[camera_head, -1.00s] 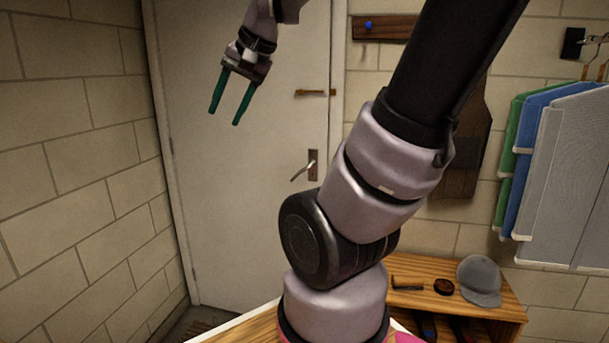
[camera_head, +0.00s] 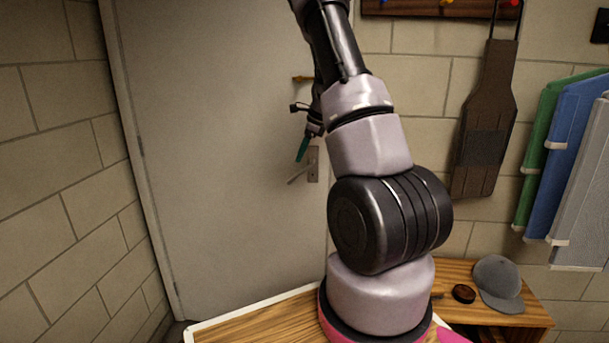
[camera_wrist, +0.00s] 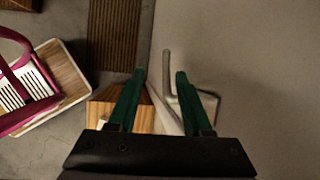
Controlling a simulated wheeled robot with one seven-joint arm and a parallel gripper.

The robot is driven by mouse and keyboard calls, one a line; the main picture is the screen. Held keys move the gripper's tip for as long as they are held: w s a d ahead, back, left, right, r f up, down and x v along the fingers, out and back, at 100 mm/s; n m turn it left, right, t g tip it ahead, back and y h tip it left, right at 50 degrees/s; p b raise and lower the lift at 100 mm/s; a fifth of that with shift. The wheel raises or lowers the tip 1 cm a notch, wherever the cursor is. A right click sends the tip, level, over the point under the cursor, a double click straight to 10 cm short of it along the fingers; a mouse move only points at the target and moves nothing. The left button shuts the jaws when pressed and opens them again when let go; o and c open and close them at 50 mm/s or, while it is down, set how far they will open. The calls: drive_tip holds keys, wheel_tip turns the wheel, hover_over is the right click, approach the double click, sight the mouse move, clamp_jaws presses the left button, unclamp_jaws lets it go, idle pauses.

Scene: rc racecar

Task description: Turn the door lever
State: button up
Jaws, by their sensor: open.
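The grey door (camera_head: 220,120) stands closed against its frame. Its metal lever (camera_head: 300,175) sits on a small plate (camera_head: 313,165) near the door's right edge and slants down to the left. My gripper (camera_head: 302,150) is just above the lever, pointing down, partly hidden behind my arm. In the wrist view my two green fingers (camera_wrist: 160,74) are open, with the pale lever (camera_wrist: 162,108) showing between them. I cannot tell whether either finger touches it.
A wooden bench (camera_head: 540,312) with a grey cap (camera_head: 497,282) and a dark round tin (camera_head: 463,293) stands at the right. A brick wall (camera_head: 60,200) borders the door's left side.

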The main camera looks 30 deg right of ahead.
sight(294, 177)
drive_tip(key=shift+m, duration=0.3)
drive_tip(key=x, duration=0.4)
drive_tip(key=d+x, duration=0.1)
drive_tip(key=x, duration=0.3)
drive_tip(key=d+x, duration=0.1)
drive_tip(key=x, duration=0.3)
drive_tip(key=shift+w+f, duration=0.2)
drive_tip(key=shift+f, duration=0.05)
clamp_jaws()
drive_tip(key=shift+d, duration=0.1)
idle(0.6)
